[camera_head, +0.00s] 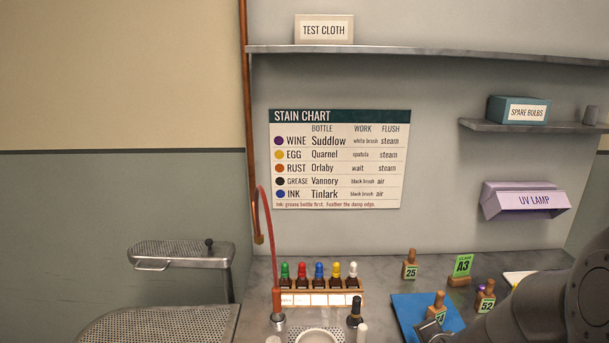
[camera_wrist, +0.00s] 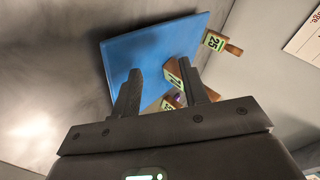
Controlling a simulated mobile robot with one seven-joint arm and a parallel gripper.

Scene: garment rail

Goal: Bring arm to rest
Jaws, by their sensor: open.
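My arm (camera_head: 565,300) comes in from the lower right in the head view and reaches left, low over the counter. In the wrist view my gripper (camera_wrist: 159,65) is open, its two dark fingers spread over a blue mat (camera_wrist: 150,50). A wooden piece with a green number tag (camera_wrist: 174,72) shows beside the right finger, partly hidden by it. I see nothing clamped between the fingers. The blue mat also shows in the head view (camera_head: 405,311), with a tagged wooden piece (camera_head: 438,302) on it or just above it; I cannot tell which.
Tagged wooden pieces 25 (camera_head: 410,270), A3 (camera_head: 461,271) and 52 (camera_head: 486,299) stand around the mat. A rack of coloured-top bottles (camera_head: 320,297) and a dark bottle (camera_head: 355,311) stand left. A purple UV lamp (camera_head: 526,201) hangs on the wall above.

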